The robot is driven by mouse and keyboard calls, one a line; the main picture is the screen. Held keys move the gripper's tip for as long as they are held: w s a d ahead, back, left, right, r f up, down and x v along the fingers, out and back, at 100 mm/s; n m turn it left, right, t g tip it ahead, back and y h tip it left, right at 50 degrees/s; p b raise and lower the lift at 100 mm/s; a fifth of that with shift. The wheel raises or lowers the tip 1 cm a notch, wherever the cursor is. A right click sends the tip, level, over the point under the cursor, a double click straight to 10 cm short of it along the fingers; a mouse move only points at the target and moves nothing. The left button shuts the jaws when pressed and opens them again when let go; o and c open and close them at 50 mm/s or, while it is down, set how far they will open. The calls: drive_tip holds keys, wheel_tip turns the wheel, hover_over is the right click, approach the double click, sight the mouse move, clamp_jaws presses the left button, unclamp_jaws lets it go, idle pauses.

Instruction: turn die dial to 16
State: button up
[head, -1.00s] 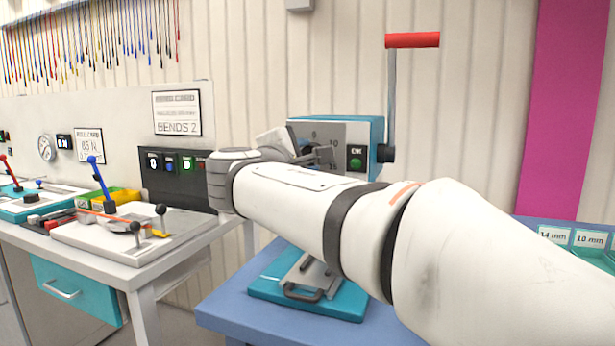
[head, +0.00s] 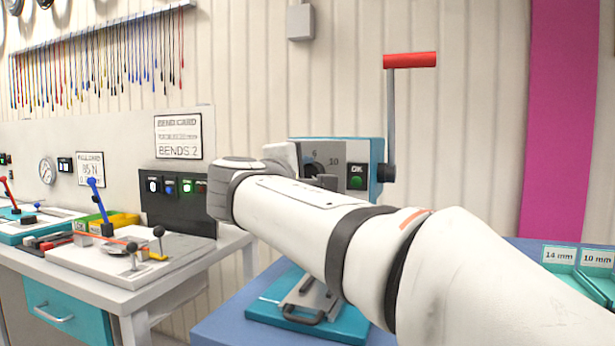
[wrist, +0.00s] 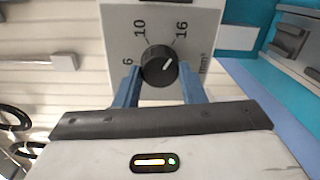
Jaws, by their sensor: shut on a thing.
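The die dial (wrist: 158,65) is a round black knob with a white pointer line on a grey plate marked 6, 10 and 16. In the wrist view the pointer slants to the upper right, roughly towards the 16 mark. My gripper (wrist: 159,75) has one blue finger on each side of the knob and is shut on it.
A green OK button (head: 356,182) sits right of the dial. A crank with a red handle (head: 410,60) rises at the machine's right side. A teal base with a metal clamp (head: 310,300) is below my arm. Labelled bins (head: 575,258) stand at the right.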

drive_tip(key=o, duration=1)
drive_tip(key=p+v, duration=0.1)
drive_tip(key=v, duration=0.6)
drive_tip(key=shift+s+a, duration=0.15)
drive_tip(key=shift+s, duration=0.25)
drive_tip(key=s+d+f+m+g+p, duration=0.2)
drive_tip(key=d+f+m+g+p, duration=0.15)
drive_tip(key=d+p, duration=0.4)
drive_tip(key=s+d+f+m+g+p, duration=0.2)
drive_tip(key=d+f+g+p, duration=0.3)
drive_tip(key=d+p, duration=0.3)
drive_tip(key=s+d+f+m+g+y+p, duration=0.1)
drive_tip(key=s+m+y+p, duration=0.1)
drive_tip(key=s+m+p, duration=0.1)
drive_tip(key=s+d+f+m+g+y+p, duration=0.2)
drive_tip(key=s+m+p, duration=0.1)
drive_tip(key=s, duration=0.3)
drive_tip(key=s+d+f+m+g+y+p, duration=0.1)
drive_tip(key=s+m+g+y+p, duration=0.1)
drive_tip(key=s+m+p, duration=0.2)
drive_tip(key=shift+s+d+f+p, duration=0.25)
drive_tip(key=shift+s+f+p, duration=0.2)
drive_tip(key=shift+s, duration=0.2)
